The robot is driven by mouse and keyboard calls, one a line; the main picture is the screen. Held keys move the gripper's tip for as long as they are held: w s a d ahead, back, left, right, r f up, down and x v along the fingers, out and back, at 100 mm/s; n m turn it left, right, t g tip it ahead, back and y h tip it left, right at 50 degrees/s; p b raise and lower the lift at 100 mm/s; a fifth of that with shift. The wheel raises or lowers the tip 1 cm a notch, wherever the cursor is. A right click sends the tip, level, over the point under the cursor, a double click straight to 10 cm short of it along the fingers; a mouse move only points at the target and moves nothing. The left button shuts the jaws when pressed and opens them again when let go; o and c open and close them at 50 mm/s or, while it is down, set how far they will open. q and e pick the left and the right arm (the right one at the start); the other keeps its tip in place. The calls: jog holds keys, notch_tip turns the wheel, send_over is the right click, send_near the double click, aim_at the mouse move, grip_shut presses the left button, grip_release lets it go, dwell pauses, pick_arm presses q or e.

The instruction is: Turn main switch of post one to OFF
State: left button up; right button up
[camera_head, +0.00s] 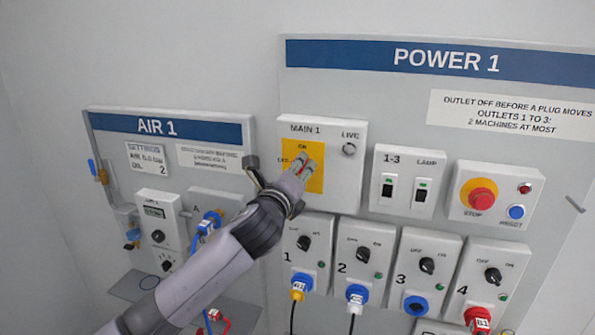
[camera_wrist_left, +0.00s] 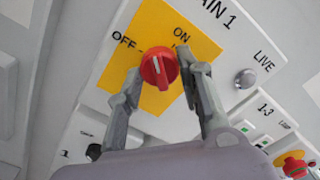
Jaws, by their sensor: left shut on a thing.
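The main switch is a red round knob (camera_wrist_left: 158,68) with a white line, on a yellow plate (camera_wrist_left: 150,25) marked ON and OFF. The plate is on the MAIN 1 box (camera_head: 345,150) of the POWER 1 board. My left gripper (camera_wrist_left: 160,80) has one finger on each side of the knob and is shut on it. In the wrist view the white line points roughly between the OFF and ON marks; its exact setting is hard to tell. In the head view my left gripper (camera_head: 304,170) mostly covers the knob. My right gripper is not in view.
A grey round LIVE lamp (camera_head: 349,149) is beside the switch. To the right are the 1-3 switches (camera_head: 388,188) and red STOP button (camera_head: 481,197). Below are several outlet boxes with black knobs and cables. The AIR 1 board (camera_head: 215,129) is at left.

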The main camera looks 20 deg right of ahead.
pick_arm(q)
jog(key=n, duration=0.4)
jog(key=shift+n, duration=2.2)
jog(key=o, duration=1.2)
jog(key=shift+c, duration=0.2)
jog(key=shift+s+f, duration=0.1)
jog(key=v, duration=0.8)
jog(key=shift+r, duration=0.2)
